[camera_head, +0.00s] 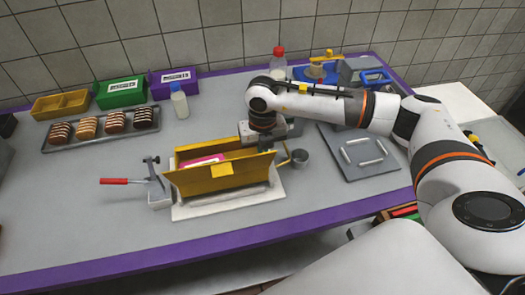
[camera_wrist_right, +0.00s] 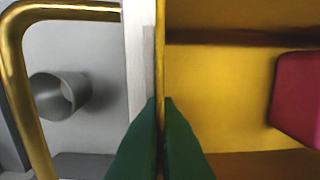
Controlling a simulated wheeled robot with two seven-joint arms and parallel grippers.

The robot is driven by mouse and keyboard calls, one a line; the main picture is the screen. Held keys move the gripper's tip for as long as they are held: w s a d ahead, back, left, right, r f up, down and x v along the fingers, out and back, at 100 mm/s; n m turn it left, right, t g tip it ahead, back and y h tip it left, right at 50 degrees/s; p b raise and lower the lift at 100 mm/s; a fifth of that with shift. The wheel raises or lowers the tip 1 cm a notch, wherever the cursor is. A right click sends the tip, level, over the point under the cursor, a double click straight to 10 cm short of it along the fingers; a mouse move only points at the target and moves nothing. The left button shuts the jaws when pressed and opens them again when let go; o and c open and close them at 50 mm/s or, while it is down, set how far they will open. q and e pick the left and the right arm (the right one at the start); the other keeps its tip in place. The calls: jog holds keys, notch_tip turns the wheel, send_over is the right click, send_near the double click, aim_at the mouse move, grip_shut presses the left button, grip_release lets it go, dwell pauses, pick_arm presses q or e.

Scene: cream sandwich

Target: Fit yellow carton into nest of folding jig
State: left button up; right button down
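The open yellow carton (camera_head: 221,178) stands on the white base of the folding jig (camera_head: 180,213), its tabbed front panel leaning outward. A pink and white item (camera_head: 203,160) lies inside; it shows as a pink block in the right wrist view (camera_wrist_right: 298,98). I cannot tell whether the carton is fully seated in the nest. My right gripper (camera_wrist_right: 161,103) is at the carton's right end. Its green fingers are shut on the thin yellow wall, one on each side. In the head view its fingertips are hidden. My left gripper is out of view.
A red-handled clamp (camera_head: 125,181) stands at the jig's left. A gold handle (camera_wrist_right: 22,90) and a grey cup (camera_head: 300,159) are close on the right. A tray (camera_head: 95,135) of cream sandwiches and a bottle (camera_head: 179,103) stand behind. The front left table is clear.

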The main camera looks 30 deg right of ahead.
jog(key=shift+f+b, duration=0.95)
jog(key=shift+f, duration=0.15)
jog(key=shift+r, duration=0.15)
jog(key=shift+r+p, duration=0.5)
jog(key=shift+r, duration=0.2)
jog(key=shift+b, duration=0.4)
dwell(1.5)
jog(key=shift+f+b, duration=0.65)
jog(key=shift+f, duration=0.2)
jog(key=c, duration=1.6)
grip_release()
jog(key=shift+r, duration=0.1)
